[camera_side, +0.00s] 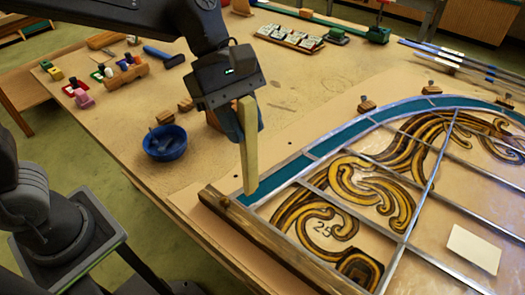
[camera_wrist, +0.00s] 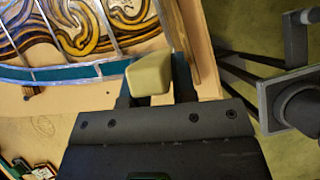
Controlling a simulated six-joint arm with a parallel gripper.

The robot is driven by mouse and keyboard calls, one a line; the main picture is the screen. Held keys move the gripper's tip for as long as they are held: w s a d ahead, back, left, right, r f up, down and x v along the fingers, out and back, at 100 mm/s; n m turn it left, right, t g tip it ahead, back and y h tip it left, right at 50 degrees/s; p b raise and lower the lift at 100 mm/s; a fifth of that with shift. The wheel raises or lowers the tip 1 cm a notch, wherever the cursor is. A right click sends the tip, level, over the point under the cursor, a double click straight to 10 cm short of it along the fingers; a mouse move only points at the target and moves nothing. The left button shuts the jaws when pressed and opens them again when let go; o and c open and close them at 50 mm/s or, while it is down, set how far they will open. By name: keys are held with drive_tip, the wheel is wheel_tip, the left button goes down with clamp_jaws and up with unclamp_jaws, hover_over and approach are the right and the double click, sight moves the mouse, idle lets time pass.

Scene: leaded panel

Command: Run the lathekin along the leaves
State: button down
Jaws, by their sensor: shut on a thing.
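The lathekin is a pale yellow flat stick (camera_side: 248,150) held upright in the side view. My gripper (camera_side: 237,122) is shut on its upper part. The lathekin's lower end is at the left corner of the leaded panel (camera_side: 365,190), by the teal border strip (camera_side: 290,172); I cannot tell if it touches. The grey lead leaves run along the border and between the painted scroll pieces. In the wrist view the lathekin's end (camera_wrist: 149,76) shows between the dark fingers, with the panel (camera_wrist: 70,35) beyond it.
A wooden batten (camera_side: 262,243) edges the panel's near left side. A blue bowl (camera_side: 165,142) stands left of my gripper. A pale card (camera_side: 474,248) lies on the panel.

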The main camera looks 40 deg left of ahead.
wheel_tip(320, 180, down, 4)
drive_tip(key=shift+s+f, duration=0.1)
drive_tip(key=shift+f, duration=0.1)
idle(0.7)
drive_tip(key=shift+f, duration=0.3)
idle(1.3)
drive_tip(key=shift+w+d, duration=0.2)
drive_tip(key=shift+w, duration=1.2)
